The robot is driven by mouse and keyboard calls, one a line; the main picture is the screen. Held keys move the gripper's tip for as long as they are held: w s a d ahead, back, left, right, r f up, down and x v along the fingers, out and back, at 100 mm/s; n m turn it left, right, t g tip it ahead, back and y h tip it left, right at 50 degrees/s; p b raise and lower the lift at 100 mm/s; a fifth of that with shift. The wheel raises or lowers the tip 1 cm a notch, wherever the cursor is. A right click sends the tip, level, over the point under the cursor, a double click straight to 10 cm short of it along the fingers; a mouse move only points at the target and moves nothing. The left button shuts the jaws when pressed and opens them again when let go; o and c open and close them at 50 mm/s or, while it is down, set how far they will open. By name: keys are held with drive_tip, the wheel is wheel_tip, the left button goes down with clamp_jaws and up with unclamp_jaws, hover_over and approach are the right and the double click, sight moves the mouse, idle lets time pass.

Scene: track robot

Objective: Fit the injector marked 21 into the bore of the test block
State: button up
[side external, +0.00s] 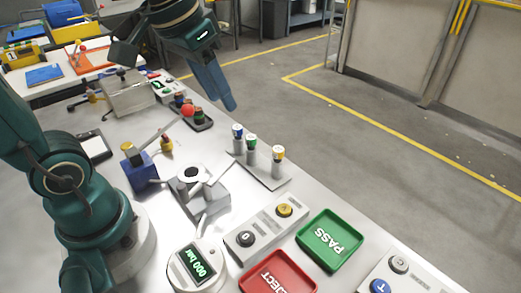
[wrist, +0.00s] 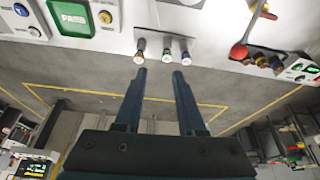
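Three injectors stand upright in a row on a grey rack (side external: 262,172): blue-topped (side external: 238,132), green-topped (side external: 251,142) and yellow-topped (side external: 278,153). They also show in the wrist view as yellow (wrist: 140,46), green (wrist: 166,50) and blue (wrist: 184,52). I cannot read any number, so I cannot tell which is 21. A grey block with a dark round opening (side external: 205,190), apparently the test block, stands left of the rack; lever arms partly cover it. My gripper (wrist: 159,73) is open and empty, its two fingers apart. In the side view it hangs above and beyond the rack (side external: 230,106).
A green PASS tray (side external: 314,257) and red REJECT tray (side external: 262,286) lie at the front. A gauge reading 000 bar (side external: 197,262) and a button box (side external: 241,253) are nearby. A blue device (side external: 142,180) and red-balled lever (side external: 187,110) stand left and behind.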

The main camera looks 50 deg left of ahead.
sight(237, 127)
drive_tip(key=w+a+f+g, duration=0.1)
drive_tip(key=w+a+f, duration=0.1)
drive_tip(key=w+f, duration=0.1)
drive_tip(key=w+a+f+n+g, duration=0.1)
drive_tip(key=w+a+f, duration=0.1)
drive_tip(key=a+f, duration=0.1)
drive_tip(key=w+a+f+n+g, duration=0.1)
drive_tip(key=w+a+f+g, duration=0.1)
drive_tip(key=w+f, duration=0.1)
drive_tip(key=shift+w+a+f, duration=0.15)
drive_tip(key=shift+w+f, duration=0.2)
drive_tip(key=shift+f, duration=0.35)
drive_tip(key=shift+s+a+f, duration=0.1)
drive_tip(key=shift+f, duration=2.7)
clamp_jaws()
